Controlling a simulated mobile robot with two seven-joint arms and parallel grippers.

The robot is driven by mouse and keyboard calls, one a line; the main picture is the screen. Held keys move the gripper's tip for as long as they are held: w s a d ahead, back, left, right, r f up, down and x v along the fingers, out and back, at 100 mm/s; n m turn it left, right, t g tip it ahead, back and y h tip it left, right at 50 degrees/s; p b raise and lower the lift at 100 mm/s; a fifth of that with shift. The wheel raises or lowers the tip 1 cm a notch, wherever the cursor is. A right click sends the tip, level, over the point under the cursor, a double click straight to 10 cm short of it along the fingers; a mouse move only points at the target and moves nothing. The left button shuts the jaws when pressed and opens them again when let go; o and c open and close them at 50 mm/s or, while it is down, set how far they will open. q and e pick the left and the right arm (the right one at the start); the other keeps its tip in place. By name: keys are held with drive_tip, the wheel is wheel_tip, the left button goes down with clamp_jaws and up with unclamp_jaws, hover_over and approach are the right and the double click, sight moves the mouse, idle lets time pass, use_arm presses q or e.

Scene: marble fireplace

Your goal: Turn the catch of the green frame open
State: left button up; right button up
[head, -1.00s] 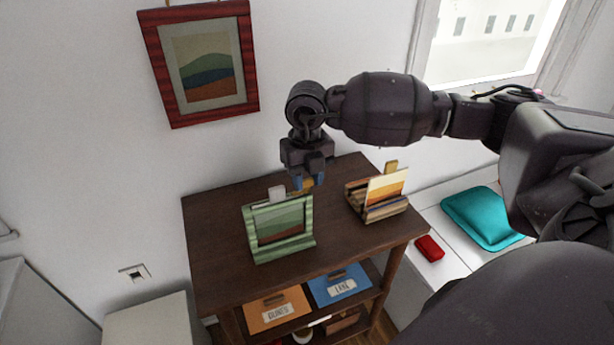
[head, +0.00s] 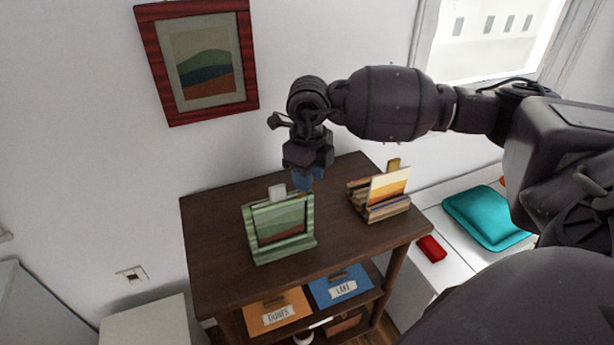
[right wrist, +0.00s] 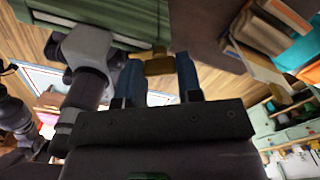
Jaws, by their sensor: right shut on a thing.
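The green frame (head: 267,245) stands upright on the dark wooden cabinet top, holding a picture of hills. A pale tab (head: 277,192) sticks up at its top edge. My right gripper (head: 304,184) points down at the frame's upper right corner. In the right wrist view, its blue fingers are shut on the yellow catch (right wrist: 158,66), beside the frame's green edge (right wrist: 100,14). In the head view the fingers mostly hide the catch. My left gripper is not in view.
A wooden holder with cards (head: 383,196) stands close to the right of the gripper. A red-framed picture (head: 203,106) hangs on the wall behind. The cabinet top (head: 215,225) is clear left of the frame. A teal cushion (head: 487,216) and red box (head: 431,248) lie at right.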

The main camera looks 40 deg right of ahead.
drive_tip(key=n+b, duration=0.1)
drive_tip(key=n, duration=0.2)
drive_tip(key=shift+f+n, duration=0.1)
drive_tip(key=shift+n, duration=0.3)
drive_tip(key=n, duration=0.2)
drive_tip(key=shift+n+b, duration=0.3)
drive_tip(key=shift+b, duration=0.1)
drive_tip(key=n+b, duration=0.1)
drive_tip(key=n, duration=0.2)
drive_tip(key=shift+n, duration=0.9)
drive_tip(key=shift+n+b, duration=0.3)
drive_tip(key=o, duration=0.9)
drive_tip(key=shift+o, duration=0.2)
